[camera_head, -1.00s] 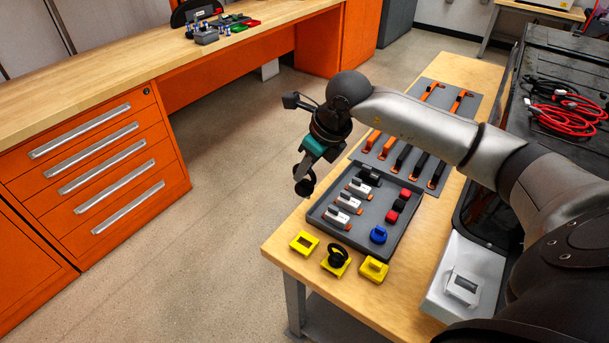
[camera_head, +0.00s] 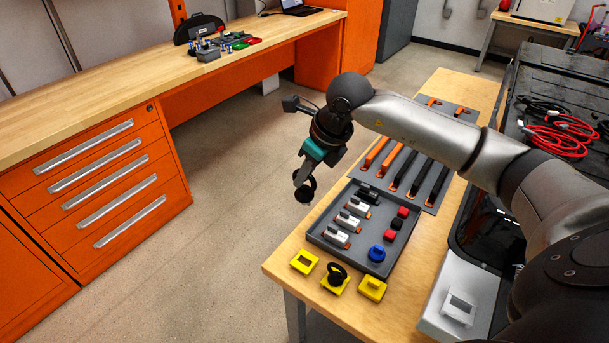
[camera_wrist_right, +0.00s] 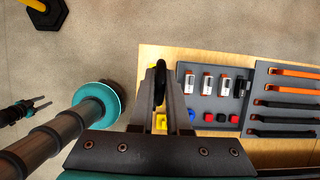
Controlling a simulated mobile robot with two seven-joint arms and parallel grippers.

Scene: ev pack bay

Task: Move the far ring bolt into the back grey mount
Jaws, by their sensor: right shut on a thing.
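My right gripper (camera_head: 302,177) is shut on a black ring bolt (camera_head: 305,190) and holds it in the air left of the table's edge. In the right wrist view the ring bolt (camera_wrist_right: 159,84) is between the fingers (camera_wrist_right: 160,95). Another black ring bolt (camera_head: 337,272) stands in the middle yellow mount (camera_head: 330,287). A small grey block (camera_head: 208,54) sits on the back bench among small parts; I cannot tell whether it is a grey mount. A small two-pronged thing at the left of the right wrist view may be my left gripper (camera_wrist_right: 36,106); its opening is unclear.
Two more yellow mounts (camera_head: 304,261) (camera_head: 372,288) lie at the table's near edge. A grey tray (camera_head: 365,262) holds white, red, black and blue parts. Beyond it lies a mat (camera_head: 432,208) with orange and black handles. Open floor (camera_head: 235,210) separates the table from the orange-fronted bench (camera_head: 90,95).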

